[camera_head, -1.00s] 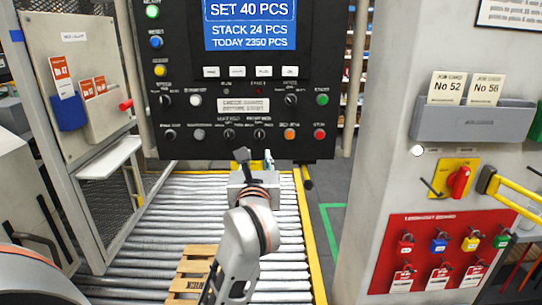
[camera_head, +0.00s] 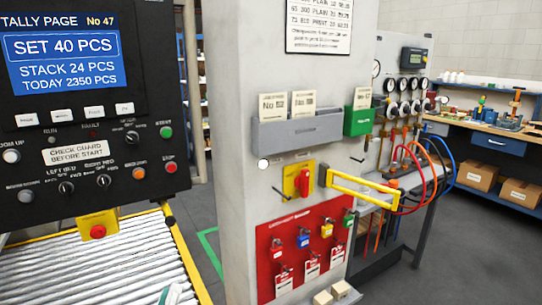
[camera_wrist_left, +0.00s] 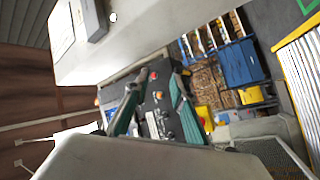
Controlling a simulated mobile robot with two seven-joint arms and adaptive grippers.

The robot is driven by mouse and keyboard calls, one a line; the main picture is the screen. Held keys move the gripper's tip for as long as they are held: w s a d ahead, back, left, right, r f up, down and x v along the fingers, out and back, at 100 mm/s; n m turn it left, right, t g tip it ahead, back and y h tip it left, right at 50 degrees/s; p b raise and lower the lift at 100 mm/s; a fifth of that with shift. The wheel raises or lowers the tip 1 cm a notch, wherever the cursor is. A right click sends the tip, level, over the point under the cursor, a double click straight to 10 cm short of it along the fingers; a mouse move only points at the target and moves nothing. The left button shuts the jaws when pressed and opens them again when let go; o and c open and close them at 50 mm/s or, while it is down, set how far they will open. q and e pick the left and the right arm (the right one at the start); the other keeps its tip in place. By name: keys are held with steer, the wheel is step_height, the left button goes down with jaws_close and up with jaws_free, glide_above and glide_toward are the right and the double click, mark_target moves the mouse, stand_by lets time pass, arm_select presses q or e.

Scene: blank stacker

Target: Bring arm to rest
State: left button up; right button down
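My left gripper (camera_head: 172,293) shows only as a pale and green tip at the bottom edge of the head view, over the rollers. In the left wrist view, the two green-padded fingers of my left gripper (camera_wrist_left: 155,100) stand apart. I see nothing held between them. A dark panel with a red button shows behind the gap. My right gripper is in neither view.
A control console (camera_head: 85,110) stands at left above the roller conveyor (camera_head: 100,265). A grey pillar (camera_head: 228,100) carries a card rack (camera_head: 297,134), a yellow switch plate, a yellow barrier arm (camera_head: 350,186) and a red lockout board (camera_head: 300,245). Dark floor is open at right.

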arm_select(q)
steer(key=s+f+m+g, duration=0.3)
steer(key=s+f+m, duration=0.1)
steer(key=f, duration=0.6)
steer(key=s+d+f+m+g, duration=0.1)
steer(key=s+f+m+g, duration=0.3)
steer(key=s+f, duration=0.3)
steer(key=s+d+f+m+g, duration=0.1)
steer(key=s+f+m+g, duration=0.2)
steer(key=f, duration=1.1)
steer(key=s+m, duration=0.1)
steer(key=s, duration=0.2)
steer(key=shift+m+g+h, duration=0.4)
steer(key=shift+s, duration=0.1)
